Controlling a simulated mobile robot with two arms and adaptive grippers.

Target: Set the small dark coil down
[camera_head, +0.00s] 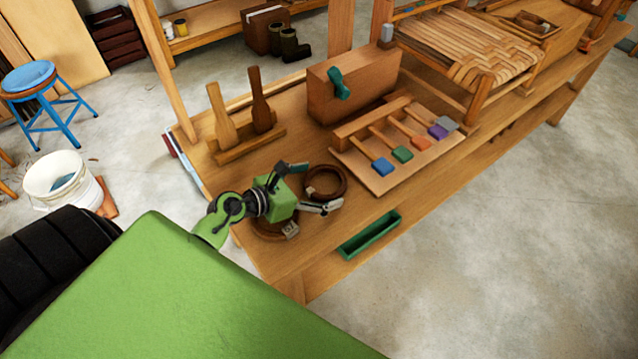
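A small dark brown coil (343,186) with a pale tag is on or just above the wooden bench (225,178), in front of the wooden box. My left gripper (321,187) has its fingers spread wide, one at the coil's upper left and one at its lower edge. I cannot tell whether the fingertips touch the coil. A second brown coil (268,234) with a pale tag lies under the gripper's green body, which hides part of it. My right gripper is not in view.
A tool rack (370,178) with several coloured blocks stands right of the coil, and a wooden box (375,82) behind. Two upright wooden paddles (262,100) stand at the back left.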

